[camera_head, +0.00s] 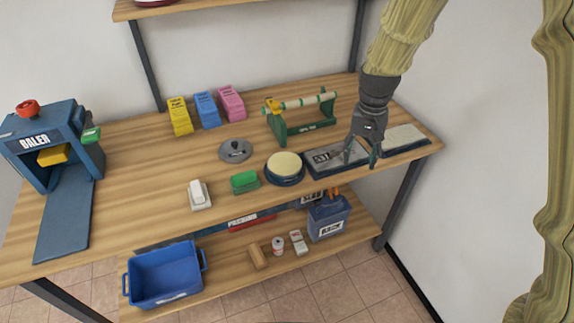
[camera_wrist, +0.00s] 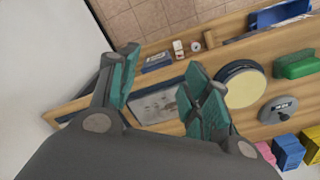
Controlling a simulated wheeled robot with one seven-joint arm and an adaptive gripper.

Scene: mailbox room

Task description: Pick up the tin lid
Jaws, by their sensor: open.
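A round grey lid with a small knob (camera_head: 236,150), which looks like the tin lid, lies on the workbench left of the middle. It also shows at the right of the wrist view (camera_wrist: 279,109). My gripper (camera_head: 361,156) is open with nothing between its fingers. It is above the right part of the bench, over a dark framed tray, well to the right of the lid. In the wrist view its two teal fingers (camera_wrist: 163,75) are spread apart.
A round cream-topped pad (camera_head: 285,167) and a green block (camera_head: 244,182) lie between the gripper and the lid's side of the bench. A green roller stand (camera_head: 305,127) stands behind. The blue baler (camera_head: 50,140) is far left. A shelf below holds a blue bin (camera_head: 165,276).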

